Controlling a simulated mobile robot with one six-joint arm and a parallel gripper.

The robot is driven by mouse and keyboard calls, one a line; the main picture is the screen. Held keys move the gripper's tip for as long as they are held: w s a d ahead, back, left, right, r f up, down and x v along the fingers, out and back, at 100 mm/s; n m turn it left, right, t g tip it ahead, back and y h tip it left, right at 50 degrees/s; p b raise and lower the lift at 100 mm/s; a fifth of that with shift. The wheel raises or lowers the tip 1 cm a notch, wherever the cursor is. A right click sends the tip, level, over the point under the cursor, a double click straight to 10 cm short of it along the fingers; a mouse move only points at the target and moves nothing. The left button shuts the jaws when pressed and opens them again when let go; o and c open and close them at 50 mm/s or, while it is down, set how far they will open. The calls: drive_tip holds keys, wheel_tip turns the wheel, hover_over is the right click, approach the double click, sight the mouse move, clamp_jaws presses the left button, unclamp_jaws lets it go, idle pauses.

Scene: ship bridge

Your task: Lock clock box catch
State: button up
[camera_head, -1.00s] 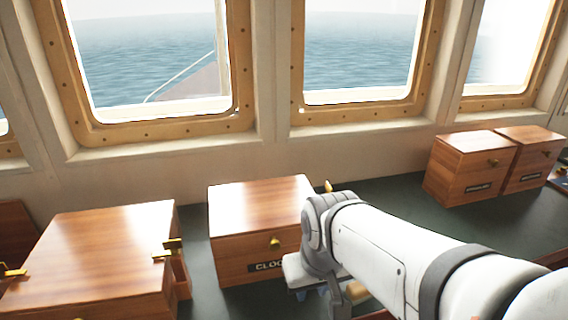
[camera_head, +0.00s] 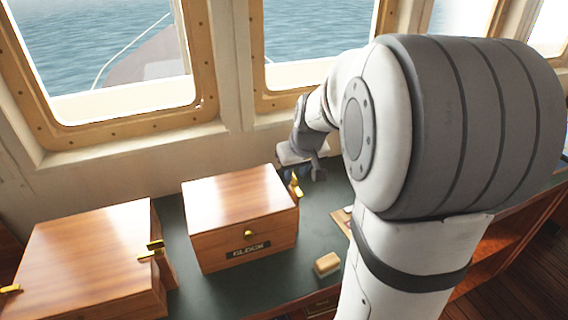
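The clock box (camera_head: 240,216) is a wooden box with a lid, a brass knob and a dark label reading CLOCK on its front. Its lid looks closed. A brass catch (camera_head: 295,186) is on the box's right side, near the top edge, and its upper part sticks up. I cannot tell whether it is fastened. My gripper (camera_head: 302,170) is behind and to the right of the box, near the catch and apart from it. The arm partly hides the gripper, and its fingers are too small and dark to tell open from shut.
A larger wooden box (camera_head: 85,262) with brass catches stands to the left. My arm fills the right side. Windows line the wall behind.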

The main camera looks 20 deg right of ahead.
drive_tip(key=shift+x, duration=0.75)
clamp_jaws()
